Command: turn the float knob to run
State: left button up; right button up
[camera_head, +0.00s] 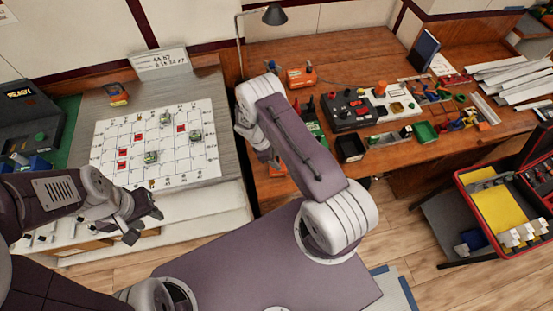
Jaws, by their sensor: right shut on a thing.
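My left gripper (143,222) is open and empty, in front of the white grid board. My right forearm reaches up over the near left part of the wooden bench. My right gripper (264,152) hangs below its wrist and is mostly hidden by the forearm. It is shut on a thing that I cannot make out. Next to the forearm, partly covered, is a green panel (312,130) with small parts on it. A black box (349,112) with red knobs stands to its right. I cannot tell which part is the float knob, or read any run mark.
The grid board (158,140) with red and green blocks lies on the grey table at left. A black bin (350,148), green tray (425,132) and orange box (301,77) stand on the bench (400,160). A lamp (273,14) rises behind. A red-edged cart (491,205) stands right.

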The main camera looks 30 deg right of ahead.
jog(key=shift+m+b, duration=0.6)
jog(key=shift+b, duration=0.2)
jog(key=shift+g, duration=0.3)
dwell(1.0)
jog(key=o, duration=1.4)
jog(key=shift+c, duration=0.2)
jog(key=b+v, duration=0.2)
jog(key=v, duration=0.7)
jog(key=shift+r, duration=0.2)
jog(key=shift+d, duration=0.15)
